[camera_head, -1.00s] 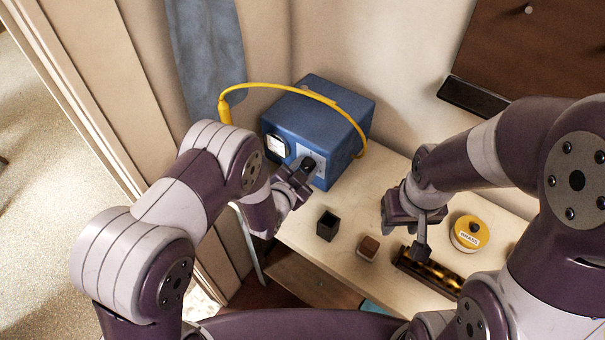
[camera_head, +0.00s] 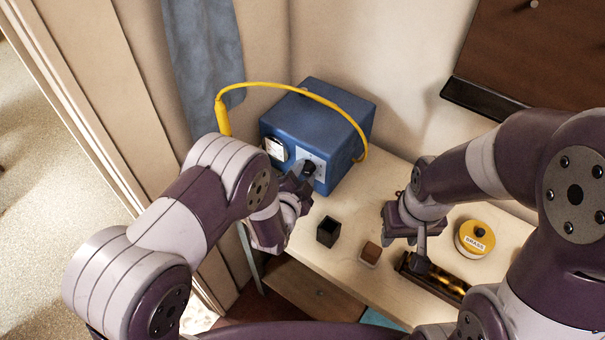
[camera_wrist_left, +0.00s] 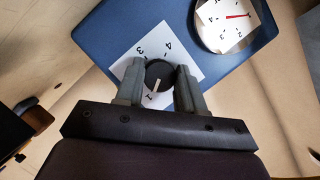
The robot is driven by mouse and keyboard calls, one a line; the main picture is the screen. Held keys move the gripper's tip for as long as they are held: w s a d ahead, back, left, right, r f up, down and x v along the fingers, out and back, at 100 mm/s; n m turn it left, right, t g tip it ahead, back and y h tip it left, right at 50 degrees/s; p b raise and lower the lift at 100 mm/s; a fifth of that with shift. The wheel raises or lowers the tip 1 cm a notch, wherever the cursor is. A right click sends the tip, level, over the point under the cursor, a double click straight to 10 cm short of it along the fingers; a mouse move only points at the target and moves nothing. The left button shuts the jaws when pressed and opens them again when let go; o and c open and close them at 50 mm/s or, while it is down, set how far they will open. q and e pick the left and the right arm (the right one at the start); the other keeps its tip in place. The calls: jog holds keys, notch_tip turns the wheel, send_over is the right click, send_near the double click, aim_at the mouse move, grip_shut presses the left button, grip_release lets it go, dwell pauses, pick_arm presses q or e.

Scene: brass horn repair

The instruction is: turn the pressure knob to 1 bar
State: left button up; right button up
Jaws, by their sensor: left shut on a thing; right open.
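The blue box (camera_head: 318,118) stands at the back of the bench with a white dial plate and a round gauge (camera_head: 275,149) on its front. The black pressure knob (camera_wrist_left: 159,72) sits on that plate; it also shows in the head view (camera_head: 309,166). My left gripper (camera_wrist_left: 160,82) is shut on the knob, one finger on each side. The knob's pale pointer line points down toward a partly hidden mark that looks like 1. The gauge (camera_wrist_left: 228,20) has a red needle; its exact reading is unclear. My right gripper (camera_head: 420,250) is open above the bench, at the dark tray.
A yellow hose (camera_head: 295,88) arches over the box. On the bench are a black open cup (camera_head: 328,231), a small brown block (camera_head: 370,253), a dark tray with brass pieces (camera_head: 447,284) and a yellow tin (camera_head: 474,239). A dark board (camera_head: 540,60) hangs on the wall.

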pick_arm(q)
jog(key=o, duration=1)
jog(key=shift+s, duration=0.1)
jog(key=shift+s, duration=0.1)
jog(key=b+v, duration=0.1)
jog(key=v, duration=1.1)
jog(key=shift+s+a, duration=0.15)
jog(key=shift+s, duration=0.1)
